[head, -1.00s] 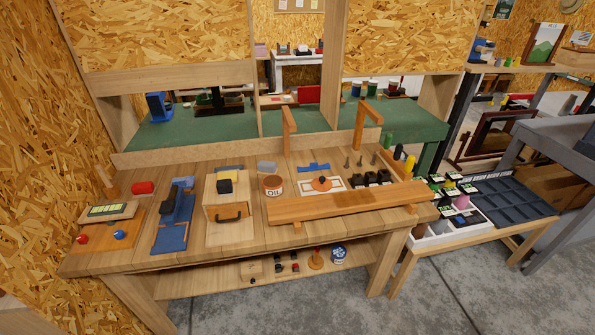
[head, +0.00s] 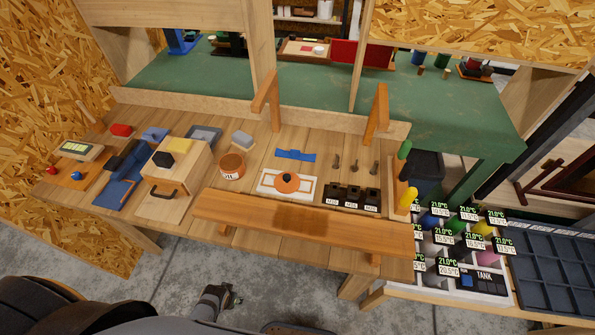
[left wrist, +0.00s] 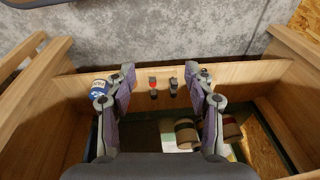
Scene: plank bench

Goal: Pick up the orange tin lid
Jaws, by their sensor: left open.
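My left gripper (head: 230,296) is low at the bottom of the head view, in front of the bench and well apart from the lid. In the left wrist view its fingers (left wrist: 160,76) are spread with nothing between them. The lid is not seen in the wrist view. My right gripper is not in view.
A raised wooden plank (head: 330,226) runs along the bench front, between my gripper and the lid. Black labelled blocks (head: 354,197) and upright pegs (head: 356,167) stand right of the lid. A blue strip (head: 295,155) lies behind. The wrist view shows a blue-and-white tin (left wrist: 100,88).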

